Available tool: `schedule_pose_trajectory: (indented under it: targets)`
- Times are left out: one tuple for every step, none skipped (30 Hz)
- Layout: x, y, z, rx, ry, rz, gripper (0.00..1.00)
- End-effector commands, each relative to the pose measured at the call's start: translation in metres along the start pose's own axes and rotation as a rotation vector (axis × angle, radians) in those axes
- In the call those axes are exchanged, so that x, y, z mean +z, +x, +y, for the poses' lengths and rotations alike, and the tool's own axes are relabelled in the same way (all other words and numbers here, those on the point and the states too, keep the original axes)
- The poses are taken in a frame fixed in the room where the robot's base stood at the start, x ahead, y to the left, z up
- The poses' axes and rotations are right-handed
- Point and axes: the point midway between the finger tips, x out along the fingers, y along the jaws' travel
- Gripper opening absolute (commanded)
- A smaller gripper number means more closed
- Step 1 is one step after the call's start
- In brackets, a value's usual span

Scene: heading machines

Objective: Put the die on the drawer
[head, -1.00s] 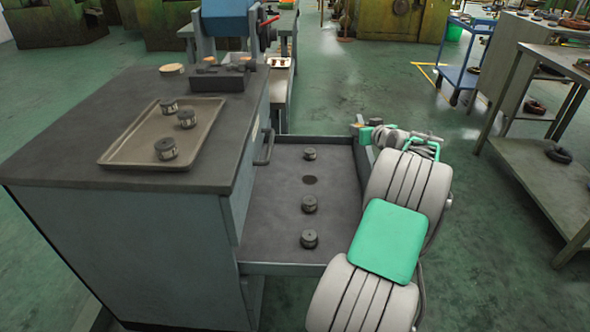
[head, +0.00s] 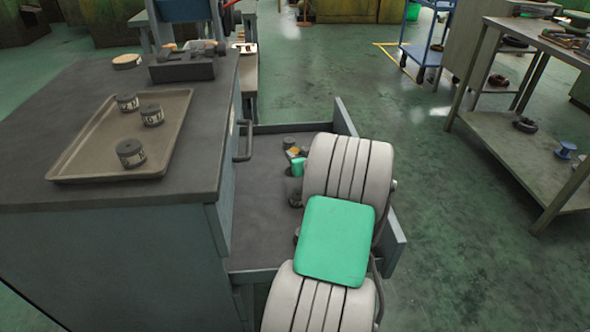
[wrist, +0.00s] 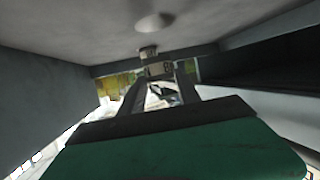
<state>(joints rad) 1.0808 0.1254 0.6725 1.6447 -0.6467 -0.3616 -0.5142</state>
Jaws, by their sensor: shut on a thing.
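The open drawer (head: 262,205) of the grey cabinet sticks out to the right in the head view. My gripper (head: 296,153) is low over the drawer's far part, partly hidden by my arm. In the wrist view my gripper (wrist: 158,80) is shut on a die (wrist: 157,68) between its fingertips. A round mark (wrist: 153,22) shows on the grey surface there. One die (head: 289,142) stands in the drawer's far end, and another (head: 296,199) is partly covered by my arm. Whether the held die touches the drawer floor cannot be told.
A tray (head: 72,166) with three dies lies on the cabinet top (head: 195,180), beside a dark block (head: 182,68) and a round wooden piece (head: 127,62). The drawer handle (head: 246,140) juts out. A shelf table (head: 500,150) stands right; the floor between is clear.

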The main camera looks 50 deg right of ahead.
Motion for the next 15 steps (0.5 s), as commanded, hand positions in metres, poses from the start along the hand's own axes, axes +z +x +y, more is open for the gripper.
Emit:
schedule_pose_trajectory:
  targets:
    - [0.002, 0.000, -0.003, 0.000, -0.001, 0.003, 0.00]
    - [0.005, 0.000, -0.004, 0.000, -0.001, 0.003, 0.00]
    - [0.009, 0.000, -0.007, 0.000, 0.000, 0.003, 0.00]
    - [0.013, 0.000, -0.009, -0.001, 0.000, 0.003, 0.00]
    - [0.018, 0.000, -0.012, -0.001, 0.000, 0.002, 0.00]
    - [0.028, 0.004, -0.011, -0.001, 0.000, 0.001, 0.00]
    - [0.034, 0.006, -0.011, -0.001, 0.000, 0.002, 0.00]
    - [0.038, 0.008, -0.011, -0.001, 0.000, 0.003, 0.00]
    - [0.042, 0.010, -0.011, -0.001, 0.000, 0.003, 0.00]
    - [0.043, 0.010, -0.011, -0.001, 0.000, 0.004, 0.00]
    - [0.042, 0.010, -0.011, -0.001, -0.001, 0.004, 0.00]
    - [0.041, 0.010, -0.011, -0.001, -0.001, 0.005, 0.00]
    - [0.040, 0.010, -0.011, -0.001, -0.001, 0.005, 0.00]
    - [0.040, 0.010, -0.011, -0.001, -0.001, 0.005, 0.00]
    - [0.040, 0.010, -0.011, -0.001, -0.001, 0.004, 0.00]
